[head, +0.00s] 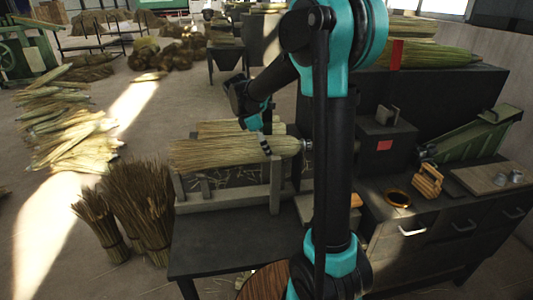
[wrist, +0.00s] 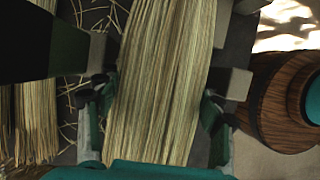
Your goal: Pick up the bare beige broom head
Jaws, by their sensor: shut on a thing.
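The bare beige broom head (head: 215,156) lies level across the top of a wooden rack (head: 232,200), its bristles pointing left and its narrow end to the right. My gripper (head: 265,143) comes down on it from above, near the narrow end. In the wrist view the broom head (wrist: 165,70) runs between the two fingers of my gripper (wrist: 155,103), one on each side, shut on it. I cannot tell whether the broom head still touches the rack. Part of its narrow end is hidden behind my arm.
Another beige bundle (head: 222,128) lies just behind. The rack stands on a dark table (head: 205,258). Upright brown bundles (head: 135,215) stand at left on the floor. A dark cabinet (head: 435,235) is at right. A round wooden piece (wrist: 275,95) shows in the wrist view.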

